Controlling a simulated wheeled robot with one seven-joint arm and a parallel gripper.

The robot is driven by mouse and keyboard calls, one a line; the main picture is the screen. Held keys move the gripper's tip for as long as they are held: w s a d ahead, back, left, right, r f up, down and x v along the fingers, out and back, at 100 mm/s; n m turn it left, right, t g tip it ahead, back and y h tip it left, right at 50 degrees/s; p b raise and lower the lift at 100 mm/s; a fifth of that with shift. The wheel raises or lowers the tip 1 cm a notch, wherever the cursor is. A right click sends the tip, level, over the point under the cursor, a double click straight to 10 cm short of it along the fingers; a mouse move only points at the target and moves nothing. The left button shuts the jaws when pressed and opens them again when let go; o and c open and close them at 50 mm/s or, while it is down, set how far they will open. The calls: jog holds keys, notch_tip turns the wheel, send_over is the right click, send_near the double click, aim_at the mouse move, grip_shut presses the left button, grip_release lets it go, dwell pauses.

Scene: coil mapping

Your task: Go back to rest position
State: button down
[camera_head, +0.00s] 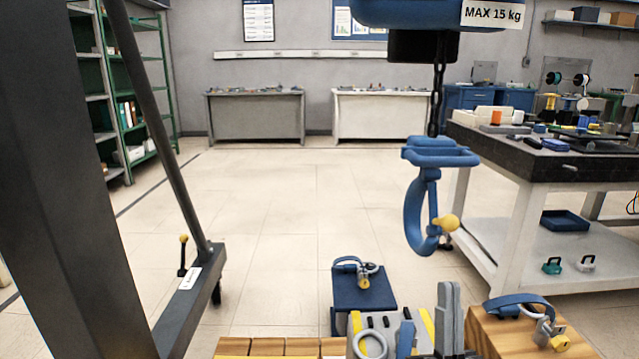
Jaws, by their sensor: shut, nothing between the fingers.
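Two upright grey parts side by side at the bottom, right of centre, look like the fingers of my gripper (451,318). They stand close together, with nothing seen between them. The wrist and arm behind them are cut off by the lower edge. They show in front of the gap between a grey plate with yellow stripes (359,323) and a wooden block (493,345). A blue hook (414,215) with a yellow knob hangs from a chain above and behind the gripper, apart from it in the picture.
A dark lifting frame (70,200) fills the left side. A blue hoist (430,12) hangs above. A blue block (362,292) and the wooden block carry clamp-like parts. A cluttered bench (515,160) stands at right. The middle floor (270,210) is clear.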

jog(key=s+f+n+g+y, duration=0.1)
jog(key=s+f+g, duration=0.4)
jog(key=s+f, duration=0.5)
jog(key=s+f+n+g+y, duration=0.1)
jog(key=s+f+n+g, duration=0.1)
jog(key=s+f+g, duration=0.75)
jog(key=s+d+f+v, duration=0.1)
jog(key=f+v, duration=0.2)
jog(key=v, duration=1.3)
notch_tip(320, 180, up, 32)
jog(key=p, duration=3.3)
jog(key=shift+g, duration=0.45)
jog(key=shift+w+r, duration=0.1)
jog(key=shift+w, duration=0.05)
